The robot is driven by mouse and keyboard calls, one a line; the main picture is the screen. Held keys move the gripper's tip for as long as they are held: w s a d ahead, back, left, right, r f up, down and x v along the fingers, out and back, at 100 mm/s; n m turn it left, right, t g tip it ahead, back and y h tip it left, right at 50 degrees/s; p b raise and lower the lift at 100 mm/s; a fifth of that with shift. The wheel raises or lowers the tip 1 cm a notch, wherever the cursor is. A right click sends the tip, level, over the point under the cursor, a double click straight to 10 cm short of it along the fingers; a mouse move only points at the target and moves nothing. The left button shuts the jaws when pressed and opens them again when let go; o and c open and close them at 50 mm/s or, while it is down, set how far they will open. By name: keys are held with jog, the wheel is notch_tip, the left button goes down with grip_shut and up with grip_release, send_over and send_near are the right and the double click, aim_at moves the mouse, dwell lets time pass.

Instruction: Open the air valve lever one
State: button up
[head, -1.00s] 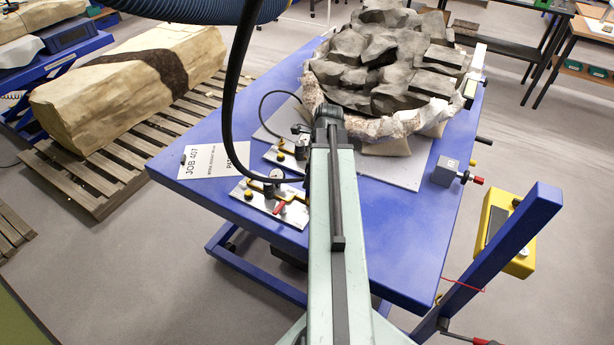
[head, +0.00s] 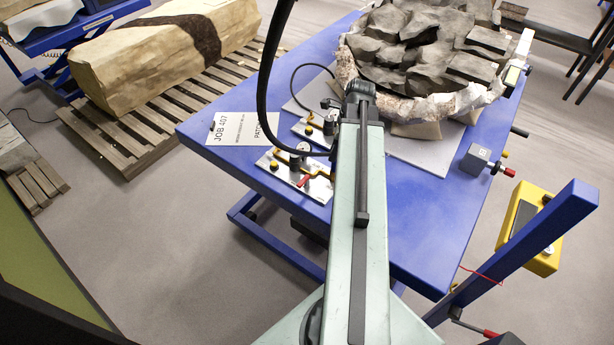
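A metal valve plate (head: 285,176) lies at the near left of the blue table. It carries a round gauge-like fitting, yellow knobs and a red lever (head: 304,181), lying slanted across the plate. A second, similar plate (head: 305,130) sits just behind it, partly covered by my arm; I cannot tell its lever's position. I cannot read any number on either plate. My pale green arm reaches over the table just right of both plates. My gripper is hidden beyond the arm's black end joint, so its opening and any contact do not show.
A large grey fossil block in a plaster jacket (head: 345,72) fills the table's far part. A job card (head: 240,140) lies left of the plates. A grey box with a red-tipped handle (head: 476,158) is at the right edge. A yellow pendant (head: 525,225) hangs beside a blue post.

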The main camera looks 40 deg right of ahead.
jog(key=w+a+n, duration=0.1)
jog(key=a, duration=0.1)
jog(key=w+a+n, duration=0.2)
jog(key=a, duration=0.1)
jog(key=w+a+f+n, duration=0.1)
jog(key=a+n, duration=0.1)
jog(key=shift+w+a+b, duration=0.25)
jog(key=shift+b, duration=0.05)
grip_shut()
jog(key=w+a+f+n+g+b, duration=0.1)
jog(key=w+a+n, duration=0.2)
jog(key=a+n, duration=0.8)
jog(key=w+a+f+n+g+h, duration=0.1)
jog(key=w+a+n, duration=0.1)
jog(key=a+n, duration=1)
jog(key=a, duration=0.8)
jog(key=shift+w+a+h+b, duration=0.3)
jog(key=shift+w+a+b, duration=0.05)
jog(key=shift+w+b, duration=0.05)
jog(key=shift+s+f, duration=0.1)
